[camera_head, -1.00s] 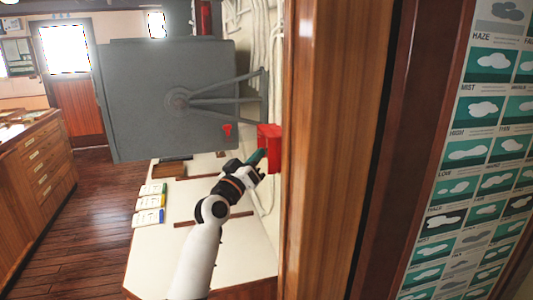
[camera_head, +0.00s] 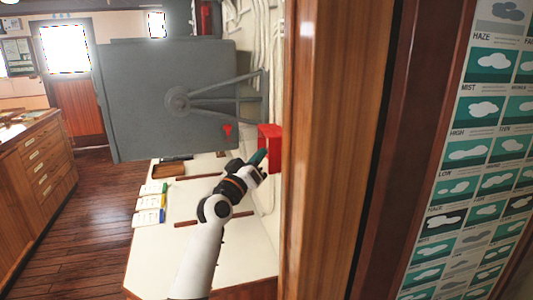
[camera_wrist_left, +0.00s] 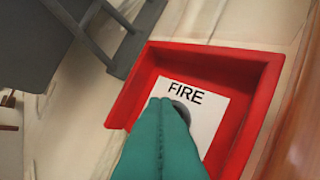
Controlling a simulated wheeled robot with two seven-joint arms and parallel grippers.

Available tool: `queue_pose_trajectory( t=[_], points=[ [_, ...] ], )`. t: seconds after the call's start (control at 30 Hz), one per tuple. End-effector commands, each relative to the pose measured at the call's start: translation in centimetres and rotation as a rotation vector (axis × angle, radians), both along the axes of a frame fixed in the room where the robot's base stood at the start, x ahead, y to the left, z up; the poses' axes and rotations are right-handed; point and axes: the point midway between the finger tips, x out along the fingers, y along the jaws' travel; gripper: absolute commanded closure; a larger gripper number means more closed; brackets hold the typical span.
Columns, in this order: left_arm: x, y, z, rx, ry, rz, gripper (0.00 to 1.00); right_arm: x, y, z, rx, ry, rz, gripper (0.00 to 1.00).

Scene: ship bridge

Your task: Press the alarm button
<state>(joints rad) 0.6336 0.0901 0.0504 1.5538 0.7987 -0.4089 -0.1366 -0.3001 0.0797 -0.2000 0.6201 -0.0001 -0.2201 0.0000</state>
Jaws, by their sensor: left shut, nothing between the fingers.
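The alarm is a red box (camera_head: 271,140) on the wall beside the wooden post in the head view. In the left wrist view the red box (camera_wrist_left: 262,80) is open-fronted, with a white plate marked FIRE (camera_wrist_left: 212,112) and a round grey button (camera_wrist_left: 182,112) at its middle. My left gripper (camera_head: 260,156) is shut and empty, its teal fingers pointing at the box. In the wrist view its fingertips (camera_wrist_left: 160,104) overlap the button's left part and hide some of it. I cannot tell whether they touch it. My right gripper is not in view.
A white-topped desk (camera_head: 190,240) with booklets (camera_head: 150,204) lies below. A wooden post (camera_head: 325,150) stands close on the right. Open floor (camera_head: 95,210) lies to the left.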

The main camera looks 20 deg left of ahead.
Motion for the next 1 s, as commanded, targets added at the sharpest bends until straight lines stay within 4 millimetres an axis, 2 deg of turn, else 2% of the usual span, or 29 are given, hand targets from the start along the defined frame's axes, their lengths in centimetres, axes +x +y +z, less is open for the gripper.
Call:
queue_pose_trajectory(
  t=[0.27,0.63,1.0],
  points=[
    [-0.8,1.1,-0.1,0.0,0.001,0.0,1.0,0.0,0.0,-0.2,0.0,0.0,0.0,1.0],
    [-0.9,1.4,-0.1,0.0,0.001,0.001,1.0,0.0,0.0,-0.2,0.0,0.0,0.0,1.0],
    [-2.9,4.3,-0.2,0.002,0.0,0.001,1.0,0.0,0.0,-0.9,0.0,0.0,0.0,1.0]
  ],
)
